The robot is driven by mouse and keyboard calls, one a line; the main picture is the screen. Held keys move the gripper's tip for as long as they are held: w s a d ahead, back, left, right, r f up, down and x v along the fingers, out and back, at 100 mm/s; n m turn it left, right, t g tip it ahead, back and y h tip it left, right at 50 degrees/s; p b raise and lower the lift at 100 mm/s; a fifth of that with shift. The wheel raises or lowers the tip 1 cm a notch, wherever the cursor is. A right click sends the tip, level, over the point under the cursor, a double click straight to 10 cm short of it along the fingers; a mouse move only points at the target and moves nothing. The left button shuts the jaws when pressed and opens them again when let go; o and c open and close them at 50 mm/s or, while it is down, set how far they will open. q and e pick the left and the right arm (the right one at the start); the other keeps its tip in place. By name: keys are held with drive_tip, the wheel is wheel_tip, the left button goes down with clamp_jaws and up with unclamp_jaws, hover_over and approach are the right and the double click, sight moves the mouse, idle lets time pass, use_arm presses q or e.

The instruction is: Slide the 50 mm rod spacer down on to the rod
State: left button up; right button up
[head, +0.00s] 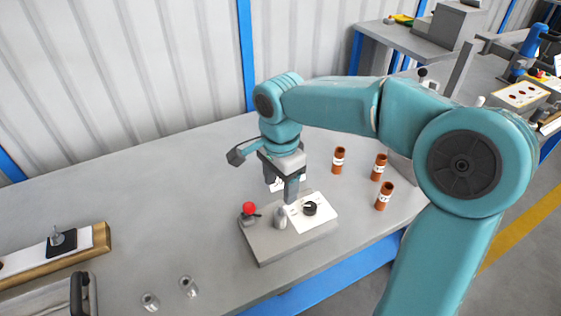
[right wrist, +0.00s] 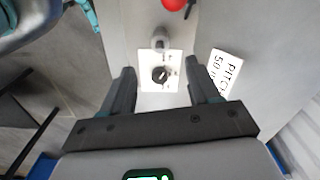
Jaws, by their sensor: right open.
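My right gripper (head: 281,190) hangs jaws-down over the grey fixture plate (head: 285,241). No label I can read names the 50 mm rod spacer. Three orange-brown tubes with pale labels, one of them here (head: 384,196), stand upright to the right. Two short silver cylinders (head: 150,301) stand at the front edge. A small upright metal pin (head: 56,236) rises from a black block at the left; I cannot tell whether it is the rod. My left gripper is out of view.
The fixture carries a red ball knob (head: 249,208), a silver post (head: 280,217) and a black dial (head: 310,208) on a white plate. A card reading "PITCH 50" (right wrist: 224,72) lies beside it. A black-handled grey object (head: 80,293) is front left. The table's middle left is clear.

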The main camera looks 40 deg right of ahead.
wheel_tip(320, 180, up, 6)
drive_tip(key=shift+f+p, duration=0.25)
drive_tip(key=shift+p, duration=0.05)
idle(0.5)
